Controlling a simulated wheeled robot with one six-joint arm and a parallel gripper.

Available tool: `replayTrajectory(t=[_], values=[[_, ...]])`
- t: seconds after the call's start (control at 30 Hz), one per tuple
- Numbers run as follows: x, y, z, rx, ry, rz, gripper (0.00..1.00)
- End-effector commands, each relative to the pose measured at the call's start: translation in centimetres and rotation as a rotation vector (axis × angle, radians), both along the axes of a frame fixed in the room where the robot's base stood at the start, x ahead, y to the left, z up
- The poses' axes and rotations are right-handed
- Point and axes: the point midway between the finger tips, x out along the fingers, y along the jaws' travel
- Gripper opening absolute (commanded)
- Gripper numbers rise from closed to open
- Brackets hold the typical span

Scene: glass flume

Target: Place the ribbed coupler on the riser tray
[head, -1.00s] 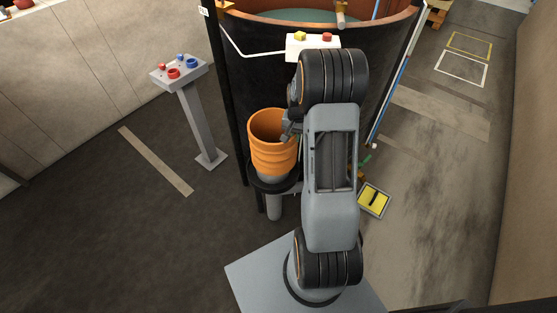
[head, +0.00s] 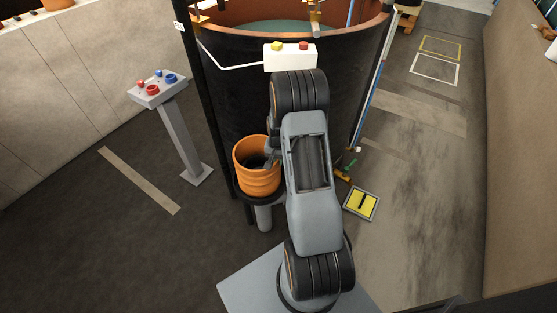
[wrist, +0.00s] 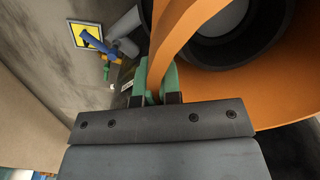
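The ribbed coupler (head: 255,182) is an orange, open-topped ribbed cylinder standing upright in the head view. It is right over the riser tray (head: 277,201), a round black tray on a grey post. The coupler's lower end meets the tray in the picture; whether it rests there I cannot tell. My gripper (head: 270,156) is at the coupler's right rim. In the wrist view its green fingertips (wrist: 157,82) lie on both sides of the orange wall (wrist: 172,38), shut on it. Dark and grey round shapes show inside the coupler. My arm hides part of the tray's surroundings.
A large dark tank (head: 230,90) stands close behind the tray, with a white button box (head: 290,58) on it. A grey pedestal with red and blue buttons (head: 158,90) stands left. A yellow floor plate (head: 361,203) lies right. Open floor lies at left.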

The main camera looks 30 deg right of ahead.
Motion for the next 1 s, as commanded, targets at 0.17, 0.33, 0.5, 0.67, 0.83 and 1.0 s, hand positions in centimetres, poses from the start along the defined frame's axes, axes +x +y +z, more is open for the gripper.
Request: replayTrajectory(t=[0.17, 0.33, 0.5, 0.67, 0.83, 1.0], values=[[0.1, 0.0, -0.1, -0.001, -0.002, 0.000, 0.00], [0.0, 0.0, -0.3, 0.000, 0.000, 0.000, 0.14], [0.0, 0.0, -0.3, 0.000, 0.000, 0.000, 0.30], [0.0, 0.0, -0.3, 0.000, 0.000, 0.000, 0.30], [0.0, 0.0, 0.4, -0.001, -0.001, 0.000, 0.30], [0.1, 0.0, 3.0, -0.002, -0.005, 0.000, 0.30]])
